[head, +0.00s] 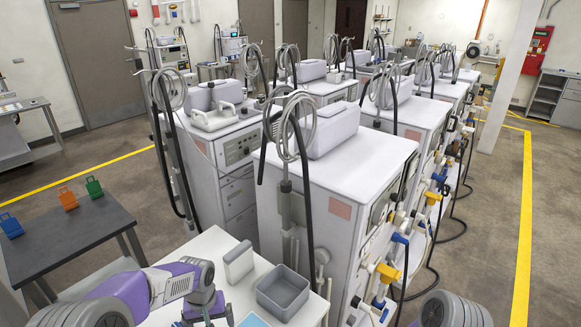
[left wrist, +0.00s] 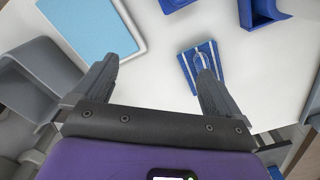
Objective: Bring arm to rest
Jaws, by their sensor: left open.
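My left arm reaches in from the bottom left in the head view, with its gripper (head: 207,312) low over the white table (head: 222,245). In the left wrist view the left gripper (left wrist: 158,68) is open, its two fingers wide apart, with only bare white tabletop between them. A blue item with pale stripes (left wrist: 190,62) lies on the table by the tip of the right-hand finger, partly covered by it; I cannot tell whether they touch. My right gripper is out of view; only a grey part of my right arm shows at the bottom right of the head view.
On the white table are a grey open bin (head: 283,291), a pale upright box (head: 238,263) and a light blue pad (head: 253,321). Rows of white dialysis machines (head: 340,175) stand close behind. A dark table (head: 75,238) at left carries blue, orange and green tags.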

